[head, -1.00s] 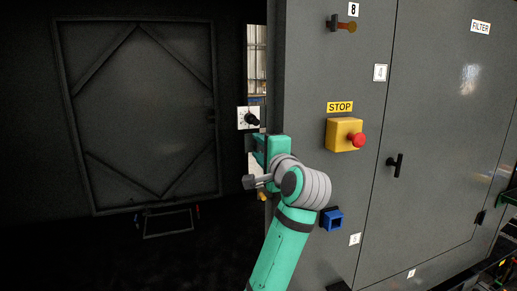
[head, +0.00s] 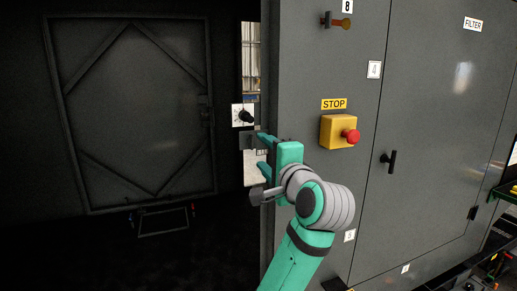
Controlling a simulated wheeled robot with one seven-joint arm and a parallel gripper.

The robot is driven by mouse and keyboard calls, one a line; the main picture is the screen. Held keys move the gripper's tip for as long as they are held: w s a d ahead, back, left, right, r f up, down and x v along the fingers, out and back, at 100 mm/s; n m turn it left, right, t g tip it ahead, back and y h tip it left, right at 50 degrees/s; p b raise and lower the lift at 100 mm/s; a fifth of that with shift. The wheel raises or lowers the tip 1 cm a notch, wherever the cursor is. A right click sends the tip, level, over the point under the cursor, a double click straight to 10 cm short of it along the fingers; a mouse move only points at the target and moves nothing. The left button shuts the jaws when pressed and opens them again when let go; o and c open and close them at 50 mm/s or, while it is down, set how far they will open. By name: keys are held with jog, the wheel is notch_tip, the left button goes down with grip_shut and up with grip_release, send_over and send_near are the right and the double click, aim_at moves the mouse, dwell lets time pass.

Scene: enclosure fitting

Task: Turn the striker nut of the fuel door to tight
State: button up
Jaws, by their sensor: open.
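My gripper (head: 262,154) is open, its two green fingers pointing left at the edge of the grey cabinet, one above the other with a gap between them. A small grey bracket (head: 246,141) shows just left of the upper finger; I cannot tell whether they touch. I cannot make out the striker nut; it may be hidden by my fingers or too small. A dark door panel (head: 135,110) with diagonal braces stands at the left, with a small latch-like part on its right edge. No label names it as the fuel door.
A white plate with a black knob (head: 243,115) sits just above my fingers. On the cabinet front (head: 300,80) are a yellow box with a red stop button (head: 340,131), a T-handle (head: 388,161) and a lever (head: 337,20). A low frame (head: 163,219) lies at left.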

jog(key=shift+v, duration=1.5)
jog(key=shift+a+f, duration=0.1)
